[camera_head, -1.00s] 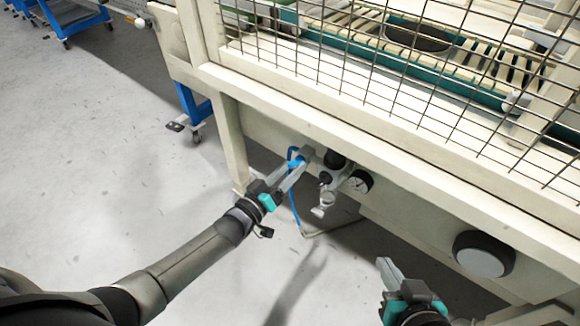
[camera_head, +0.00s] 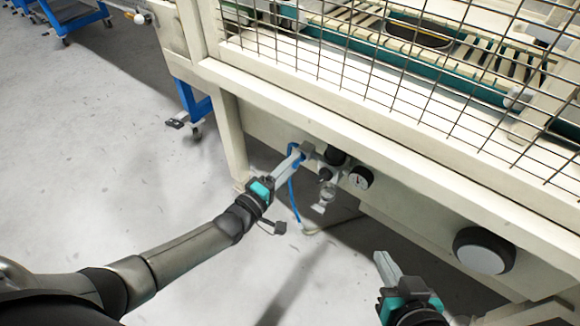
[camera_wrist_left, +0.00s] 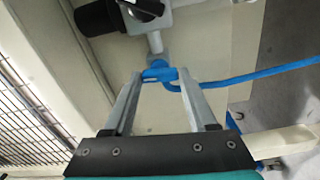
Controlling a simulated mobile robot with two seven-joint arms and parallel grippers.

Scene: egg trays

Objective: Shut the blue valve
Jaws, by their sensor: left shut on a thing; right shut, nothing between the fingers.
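The blue valve (camera_wrist_left: 160,73) sits at the end of a grey pipe fitting under the machine's edge, and in the left wrist view its blue handle lies between my finger tips. My left gripper (camera_head: 303,152), also in the left wrist view (camera_wrist_left: 158,78), is shut on it. In the head view the fingers mostly hide the valve. My right gripper (camera_head: 384,258) is shut and empty, low at the right of the head view, apart from the machine.
A blue hose (camera_head: 292,195) hangs below the valve; it runs right in the left wrist view (camera_wrist_left: 255,75). A gauge (camera_head: 361,178) and black knob (camera_head: 335,156) are close beside my left gripper. A large round knob (camera_head: 484,250) is farther right. Wire mesh (camera_head: 400,75) stands above.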

